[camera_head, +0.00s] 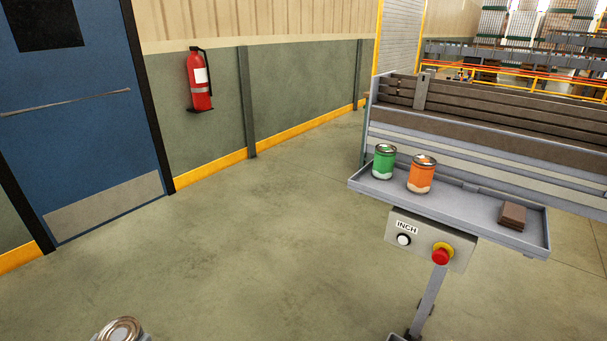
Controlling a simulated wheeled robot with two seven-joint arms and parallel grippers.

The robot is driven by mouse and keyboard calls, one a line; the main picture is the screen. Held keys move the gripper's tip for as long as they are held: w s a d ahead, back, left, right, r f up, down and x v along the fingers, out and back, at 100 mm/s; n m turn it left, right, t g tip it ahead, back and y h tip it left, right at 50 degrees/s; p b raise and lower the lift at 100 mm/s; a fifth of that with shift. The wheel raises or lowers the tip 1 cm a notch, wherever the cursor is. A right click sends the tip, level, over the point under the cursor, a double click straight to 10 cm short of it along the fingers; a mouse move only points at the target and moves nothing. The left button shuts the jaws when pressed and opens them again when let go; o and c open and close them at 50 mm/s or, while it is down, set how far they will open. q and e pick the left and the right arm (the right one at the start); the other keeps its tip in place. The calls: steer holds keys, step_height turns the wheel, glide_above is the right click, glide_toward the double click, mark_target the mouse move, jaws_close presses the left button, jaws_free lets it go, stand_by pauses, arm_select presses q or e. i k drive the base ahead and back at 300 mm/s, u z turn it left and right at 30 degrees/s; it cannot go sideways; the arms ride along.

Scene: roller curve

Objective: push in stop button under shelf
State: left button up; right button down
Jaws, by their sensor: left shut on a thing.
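The red stop button (441,257) sits on a yellow base on the front of a grey control box (421,246). The box hangs under the grey shelf (455,211), on a post at the right. My left gripper (122,336) shows only slightly at the bottom left edge, shut on a metal-topped can (120,328). The can's lower part is out of frame. The gripper is far to the left of the box, touching nothing there. My right gripper is out of view.
A white button (403,240) labelled INCH is beside the stop button. A green can (384,163), an orange can (422,175) and a brown block (512,215) stand on the shelf. The conveyor (480,165) is behind. Open floor (260,250) lies left of the shelf.

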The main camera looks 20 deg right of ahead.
mark_target(441, 257)
steer(key=z, duration=1.45)
steer(key=k, duration=0.5)
steer(key=u, duration=1.25)
steer(key=i, duration=0.6)
steer(key=z, duration=0.35)
